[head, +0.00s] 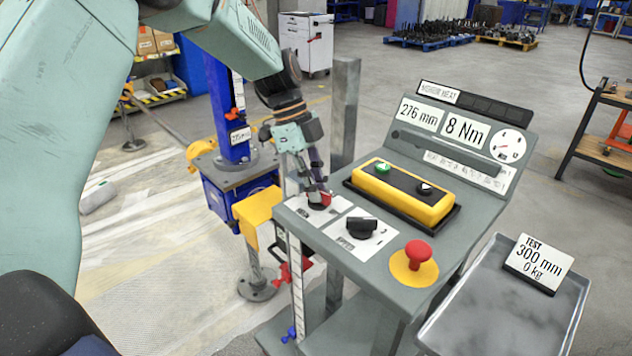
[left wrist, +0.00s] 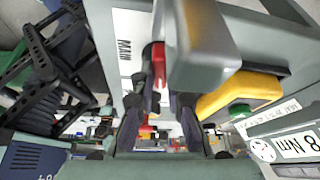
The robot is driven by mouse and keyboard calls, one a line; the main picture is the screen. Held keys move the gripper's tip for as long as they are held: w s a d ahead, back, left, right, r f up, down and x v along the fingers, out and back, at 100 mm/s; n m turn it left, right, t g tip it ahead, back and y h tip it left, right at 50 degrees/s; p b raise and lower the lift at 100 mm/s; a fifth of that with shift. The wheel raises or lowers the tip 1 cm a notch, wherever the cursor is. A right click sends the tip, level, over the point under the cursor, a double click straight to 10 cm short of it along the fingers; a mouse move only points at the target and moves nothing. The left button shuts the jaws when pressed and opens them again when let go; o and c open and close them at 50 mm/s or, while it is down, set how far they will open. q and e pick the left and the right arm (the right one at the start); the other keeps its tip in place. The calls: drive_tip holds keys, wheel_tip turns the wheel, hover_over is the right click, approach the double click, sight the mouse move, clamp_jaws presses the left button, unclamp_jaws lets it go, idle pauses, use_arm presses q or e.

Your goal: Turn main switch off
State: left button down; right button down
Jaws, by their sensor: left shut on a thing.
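The main switch is a small red knob (head: 326,199) on a white plate at the near left corner of the grey control console. The red knob also shows in the left wrist view (left wrist: 158,66), beside a plate lettered MAIN (left wrist: 124,50). My left gripper (head: 318,190) reaches down from above and is shut on the red knob, with its dark fingers (left wrist: 158,92) on either side of it. The fingers hide part of the knob, and I cannot tell its exact turn position. My right gripper is not in view.
The console (head: 375,272) also carries a black speed knob (head: 361,227), a red mushroom button (head: 418,252) and a yellow button box (head: 403,193). Its displays read 276 mm and 8 Nm. A grey post (head: 344,115) stands close behind my gripper. A tray (head: 500,315) is at right.

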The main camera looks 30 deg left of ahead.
use_arm(q)
drive_tip(key=shift+w+m+g+p, duration=0.1)
drive_tip(key=shift+m+g+p, duration=0.25)
drive_tip(key=shift+m, duration=0.75)
drive_tip(key=c, duration=1.4)
unclamp_jaws()
drive_tip(key=shift+o, duration=0.2)
drive_tip(key=v, duration=1.2)
drive_tip(key=shift+d, duration=0.2)
